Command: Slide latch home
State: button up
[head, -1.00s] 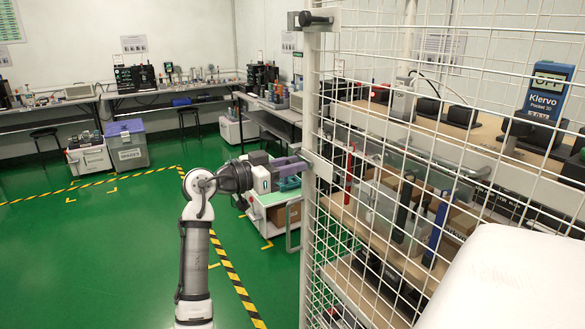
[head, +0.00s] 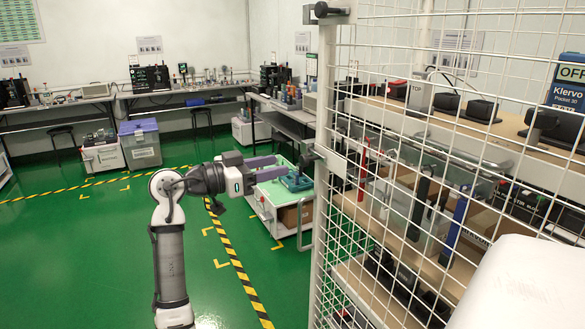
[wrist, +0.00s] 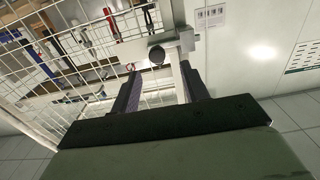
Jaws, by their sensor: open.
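A white wire-mesh cage panel (head: 440,150) with a pale post stands at right in the head view. A latch (head: 328,160) with a dark round knob (head: 308,160) is on the post at mid height. My gripper (head: 283,168) is left of the knob, open and empty, its purple fingers pointing at it with a small gap in the picture. In the wrist view, the knob (wrist: 157,54) shows beyond and between the spread fingertips of my gripper (wrist: 160,76). I cannot tell whether the latch bar is fully seated.
Behind the mesh are shelves with handheld testers (head: 568,90). A cart (head: 285,212) stands behind my gripper. Green floor (head: 90,250) is open at left. A white rounded surface fills the lower right.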

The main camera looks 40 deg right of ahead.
jog(key=b+v, duration=0.1)
jog(key=v, duration=0.4)
jog(key=shift+w+a, duration=0.15)
jog(key=shift+a, duration=0.2)
